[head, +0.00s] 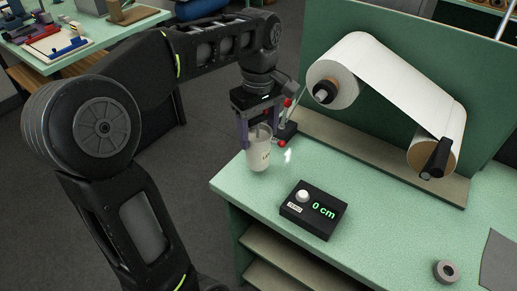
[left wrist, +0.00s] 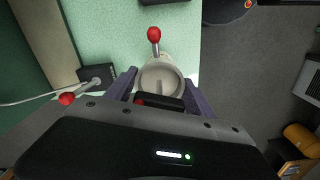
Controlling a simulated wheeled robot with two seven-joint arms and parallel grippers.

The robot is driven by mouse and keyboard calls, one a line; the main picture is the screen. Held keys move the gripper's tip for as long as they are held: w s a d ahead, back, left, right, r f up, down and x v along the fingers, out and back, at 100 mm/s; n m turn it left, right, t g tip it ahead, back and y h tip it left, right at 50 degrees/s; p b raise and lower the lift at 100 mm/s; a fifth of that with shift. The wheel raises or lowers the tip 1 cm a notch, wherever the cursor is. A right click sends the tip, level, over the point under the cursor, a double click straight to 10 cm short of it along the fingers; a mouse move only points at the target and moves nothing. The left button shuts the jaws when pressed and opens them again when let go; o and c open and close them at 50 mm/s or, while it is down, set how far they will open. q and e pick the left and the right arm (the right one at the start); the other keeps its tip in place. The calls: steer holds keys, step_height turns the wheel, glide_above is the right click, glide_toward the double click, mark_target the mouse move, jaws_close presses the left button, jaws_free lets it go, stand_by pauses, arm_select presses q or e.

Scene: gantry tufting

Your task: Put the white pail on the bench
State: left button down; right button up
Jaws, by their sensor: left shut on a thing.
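The white pail (head: 258,157) is in my left gripper (head: 257,132), near the left edge of the green-topped bench (head: 255,192). The gripper is shut on it, with purple fingers on both sides near its rim. The pail looks upright, with dark lettering on its side. In the left wrist view the pail (left wrist: 160,75) is seen from above between the fingers, over the bench top (left wrist: 105,35) close to its edge. I cannot tell whether its base touches the bench. My right gripper is not in view.
A black box reading "0 cm" (head: 314,210) sits right of the pail. A black device with red-knobbed levers (head: 287,131) stands just behind it. A paper roll unit (head: 395,85) fills the back. A tape roll (head: 446,271) lies front right. Bench top between is clear.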

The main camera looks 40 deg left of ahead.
arm_select(q)
steer(key=shift+f, duration=1.85)
steer(key=shift+f, duration=0.15)
steer(key=shift+c, duration=1.8)
jaws_free()
